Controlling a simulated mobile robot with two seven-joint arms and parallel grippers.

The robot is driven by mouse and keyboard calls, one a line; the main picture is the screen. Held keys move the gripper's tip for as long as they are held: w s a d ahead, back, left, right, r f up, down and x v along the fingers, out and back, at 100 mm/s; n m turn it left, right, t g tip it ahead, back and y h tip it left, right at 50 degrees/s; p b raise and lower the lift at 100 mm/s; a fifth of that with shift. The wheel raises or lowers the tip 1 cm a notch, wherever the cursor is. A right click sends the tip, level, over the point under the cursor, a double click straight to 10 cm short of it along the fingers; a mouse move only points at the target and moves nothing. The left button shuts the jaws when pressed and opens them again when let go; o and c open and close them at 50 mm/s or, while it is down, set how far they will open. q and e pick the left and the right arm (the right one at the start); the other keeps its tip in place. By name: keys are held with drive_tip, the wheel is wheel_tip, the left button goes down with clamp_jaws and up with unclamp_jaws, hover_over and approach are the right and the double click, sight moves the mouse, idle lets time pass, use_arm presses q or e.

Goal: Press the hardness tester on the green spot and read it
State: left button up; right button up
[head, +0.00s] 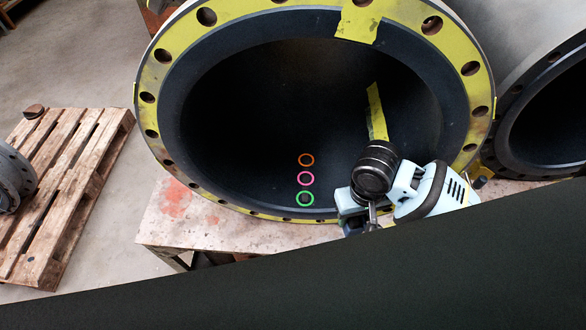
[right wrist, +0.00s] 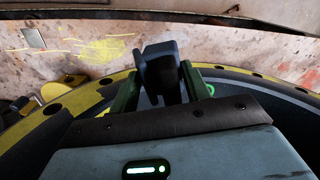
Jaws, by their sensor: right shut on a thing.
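The green ring (head: 305,198) marks a spot on the dark rubber lining near the front lip of the big pipe (head: 240,110). A pink ring (head: 306,178) and an orange ring (head: 306,160) lie deeper inside, in line with it. My right gripper (head: 357,196) is shut on the hardness tester (head: 374,170), a black round body, right of the green ring and apart from it in the picture. In the right wrist view the tester (right wrist: 160,65) sits between the fingers; part of a green ring (right wrist: 211,89) shows beside the right finger. The tester's display and tip cannot be made out. My left gripper is out of view.
The pipe's yellow flange (head: 150,75) with bolt holes surrounds the opening. Yellow tape (head: 377,112) hangs inside. The pipe rests on a stained bench (head: 170,222). A second pipe (head: 545,125) stands close at right. A wooden pallet (head: 70,165) lies on the floor at left.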

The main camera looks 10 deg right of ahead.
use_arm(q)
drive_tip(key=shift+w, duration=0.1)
use_arm(e)
drive_tip(key=shift+w+a, duration=0.1)
drive_tip(key=shift+a, duration=0.1)
